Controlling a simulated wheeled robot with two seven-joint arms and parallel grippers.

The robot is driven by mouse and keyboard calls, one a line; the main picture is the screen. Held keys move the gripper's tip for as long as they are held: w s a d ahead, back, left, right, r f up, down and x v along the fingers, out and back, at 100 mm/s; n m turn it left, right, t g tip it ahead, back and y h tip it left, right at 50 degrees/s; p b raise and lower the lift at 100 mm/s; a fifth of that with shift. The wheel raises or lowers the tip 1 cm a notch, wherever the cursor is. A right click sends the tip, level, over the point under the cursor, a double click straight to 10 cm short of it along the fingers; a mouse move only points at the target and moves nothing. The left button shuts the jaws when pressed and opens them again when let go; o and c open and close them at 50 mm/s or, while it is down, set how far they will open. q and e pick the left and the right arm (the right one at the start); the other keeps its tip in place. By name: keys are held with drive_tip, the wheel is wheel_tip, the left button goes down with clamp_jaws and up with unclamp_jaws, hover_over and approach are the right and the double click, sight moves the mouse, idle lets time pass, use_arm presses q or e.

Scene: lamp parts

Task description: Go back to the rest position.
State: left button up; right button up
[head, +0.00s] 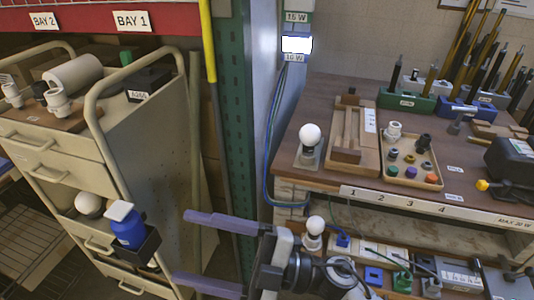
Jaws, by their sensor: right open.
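My right gripper (183,247) is low in the middle of the head view, its two purple-grey fingers pointing left. The fingers are spread wide apart with nothing between them. It hangs in front of the gap between the cart and the workbench, with its wrist at the bottom edge. My left gripper is not in view. A white bulb (310,135) stands upright on a grey holder on the workbench. Another white bulb (316,225) stands upright on the lower level, just right of my wrist.
A beige cart (150,130) with drawers stands at left, with a blue-and-white bottle (127,225) in a side holder. The workbench (350,92) at right carries a wooden block (345,155) and a tray of small parts (432,185). A green post (230,120) stands between them.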

drive_tip(key=w+d+f+m+t+h, duration=0.45)
drive_tip(key=w+d+m+t, duration=0.35)
drive_tip(key=m+t, duration=0.45)
drive_tip(key=s+d+f+m+h, duration=0.2)
drive_tip(key=d+f+m+h, duration=0.6)
drive_tip(key=d+f+h, duration=0.1)
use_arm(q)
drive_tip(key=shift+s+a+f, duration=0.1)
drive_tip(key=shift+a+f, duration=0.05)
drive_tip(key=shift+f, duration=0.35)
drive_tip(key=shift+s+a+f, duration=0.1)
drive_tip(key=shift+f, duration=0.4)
use_arm(e)
drive_tip(key=s+d+f+m+g+h, duration=0.2)
drive_tip(key=s+d+f+g, duration=0.1)
drive_tip(key=s+d+f, duration=0.2)
drive_tip(key=s+d+f+m+g+h, duration=0.2)
drive_tip(key=s+d+f, duration=0.3)
drive_tip(key=s+f, duration=0.4)
wheel_tip(320, 180, down, 2)
drive_tip(key=shift+d+f+m+g, duration=0.15)
drive_tip(key=shift+f+m+g, duration=0.1)
drive_tip(key=shift+m+g, duration=0.4)
